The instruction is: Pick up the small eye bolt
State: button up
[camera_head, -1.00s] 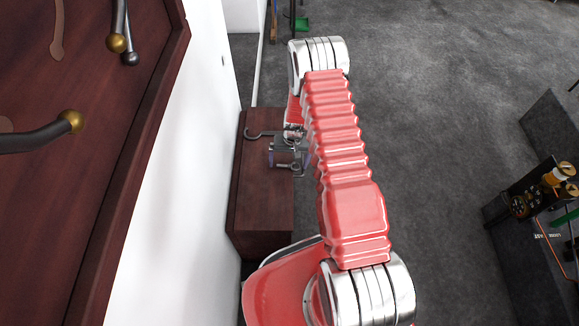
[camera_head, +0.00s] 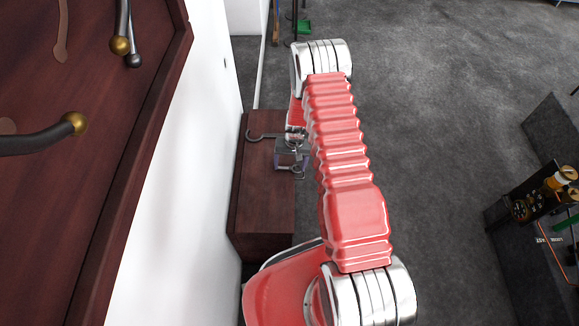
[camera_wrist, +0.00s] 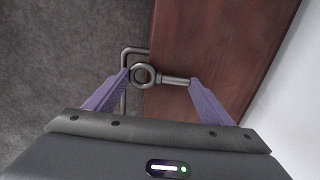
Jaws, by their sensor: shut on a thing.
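The small eye bolt (camera_wrist: 143,75) is a grey metal ring with a short shank. In the wrist view it lies crosswise between the two purple fingers of my gripper (camera_wrist: 158,78), ring at the left fingertip and shank end at the right one. My gripper is shut on it lengthwise. In the head view my gripper (camera_head: 291,158) is over the right edge of the dark wooden cabinet (camera_head: 262,215), and the eye bolt is too small there to make out clearly. Whether it still touches the cabinet top cannot be told.
A grey hook (camera_head: 255,135) shows at the cabinet's far part, beside my gripper. A bent grey rod (camera_wrist: 124,58) shows by the wood's edge in the wrist view. A white wall (camera_head: 190,170) stands close on the left.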

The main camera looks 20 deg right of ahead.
notch_tip(320, 180, up, 10)
dwell(0.6)
jog(key=shift+s, duration=0.1)
dwell(1.6)
notch_tip(320, 180, up, 15)
jog(key=n, duration=0.2)
send_over(290, 167)
jog(key=w+a, duration=0.1)
jog(key=a, duration=0.4)
jog(key=s+a+r+n, duration=0.1)
jog(key=a+r, duration=0.1)
jog(key=r, duration=0.4)
jog(key=s+a+r+n, duration=0.1)
jog(key=a+r, duration=0.2)
jog(key=r, duration=0.4)
jog(key=shift+s+a+n, duration=0.15)
jog(key=shift+n, duration=0.15)
jog(key=shift+s, duration=0.1)
